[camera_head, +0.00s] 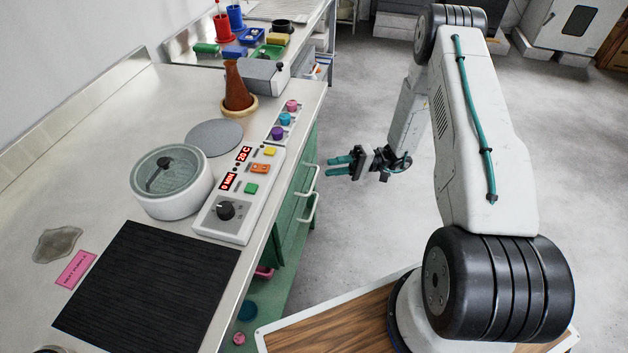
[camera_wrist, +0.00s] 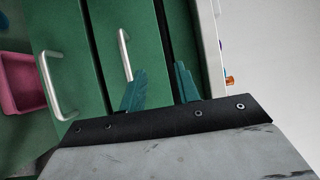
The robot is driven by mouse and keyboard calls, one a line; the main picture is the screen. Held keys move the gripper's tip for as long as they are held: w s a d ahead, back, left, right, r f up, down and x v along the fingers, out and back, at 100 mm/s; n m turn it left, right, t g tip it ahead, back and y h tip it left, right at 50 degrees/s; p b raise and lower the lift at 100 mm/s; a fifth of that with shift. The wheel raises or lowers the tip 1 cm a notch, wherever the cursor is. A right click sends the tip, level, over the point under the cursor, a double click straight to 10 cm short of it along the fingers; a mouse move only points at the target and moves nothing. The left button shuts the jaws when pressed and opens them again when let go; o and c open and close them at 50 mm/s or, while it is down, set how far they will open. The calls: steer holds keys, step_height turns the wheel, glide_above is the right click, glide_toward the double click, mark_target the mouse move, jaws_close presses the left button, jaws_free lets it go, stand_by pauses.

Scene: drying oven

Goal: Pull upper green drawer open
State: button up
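The upper green drawer (camera_wrist: 138,28) is closed in the cabinet front under the counter. Its silver bar handle (camera_wrist: 125,54) shows in the wrist view and also in the head view (camera_head: 309,184). A lower green drawer (camera_wrist: 68,28) has a similar handle (camera_wrist: 54,86). My gripper (camera_head: 328,166) is open and empty, with two teal fingers pointing at the cabinet, just right of the upper handle. In the wrist view the fingers (camera_wrist: 159,78) stand apart, the left one close to the upper handle's end. The handle is not between them; contact cannot be told.
The counter (camera_head: 120,110) holds a control box (camera_head: 240,195), a white round bath (camera_head: 172,182), a brown flask (camera_head: 236,85) and a black mat (camera_head: 147,288). A pink bin (camera_wrist: 20,84) sits below the drawers. Open floor lies right of the cabinet.

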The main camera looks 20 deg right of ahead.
mark_target(314, 179)
step_height(314, 179, down, 6)
steer(key=m+t, duration=0.1)
steer(key=t, duration=0.2)
steer(key=x, duration=0.6)
steer(key=shift+s+a+r, duration=0.15)
steer(key=shift+a+r, duration=0.1)
steer(key=shift+a, duration=0.1)
jaws_close()
